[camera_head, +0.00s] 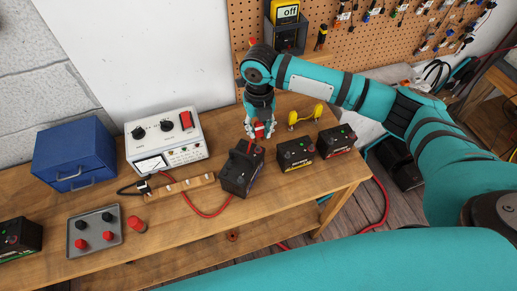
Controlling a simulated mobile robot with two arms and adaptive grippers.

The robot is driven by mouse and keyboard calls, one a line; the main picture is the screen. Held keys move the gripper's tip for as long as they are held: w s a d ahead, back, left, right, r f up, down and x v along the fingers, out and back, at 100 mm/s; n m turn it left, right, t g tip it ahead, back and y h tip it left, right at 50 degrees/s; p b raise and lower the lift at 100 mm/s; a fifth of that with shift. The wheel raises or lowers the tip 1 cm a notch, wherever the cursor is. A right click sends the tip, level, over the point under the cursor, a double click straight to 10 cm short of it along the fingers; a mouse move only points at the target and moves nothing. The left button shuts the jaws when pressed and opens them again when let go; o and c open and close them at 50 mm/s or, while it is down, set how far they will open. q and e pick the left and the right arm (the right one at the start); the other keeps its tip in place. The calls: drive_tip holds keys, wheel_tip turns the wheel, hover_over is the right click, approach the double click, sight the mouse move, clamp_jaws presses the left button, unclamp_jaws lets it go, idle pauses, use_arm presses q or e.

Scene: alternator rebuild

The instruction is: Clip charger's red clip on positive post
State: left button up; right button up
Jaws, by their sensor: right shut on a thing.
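The charger (180,153) is a pale box with black knobs, a red switch and a dial, at the back of the bench. My right gripper (259,133) points down and is shut on a small red thing, which looks like the red clip (260,129). It is just behind and above a dark battery (237,176); whether the clip touches a post cannot be told. A red cable (205,214) loops from the wooden strip to this battery's front, its far end hidden. A black clip (143,187) sits at the strip's left end. My left gripper is out of view.
Two more batteries (295,155) (337,141) stand to the right, another (20,238) at far left. A grey tray (77,246) holds red and black caps; a red cap (137,224) lies beside it. A blue drawer box (75,150) and yellow-ended part (305,117) stand behind.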

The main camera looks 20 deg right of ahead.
sight(258, 136)
wheel_tip(258, 136, down, 2)
drive_tip(key=shift+w+a+f, duration=0.1)
idle(0.4)
drive_tip(key=shift+f+b, duration=0.75)
drive_tip(key=shift+f, duration=0.45)
drive_tip(key=o, duration=0.9)
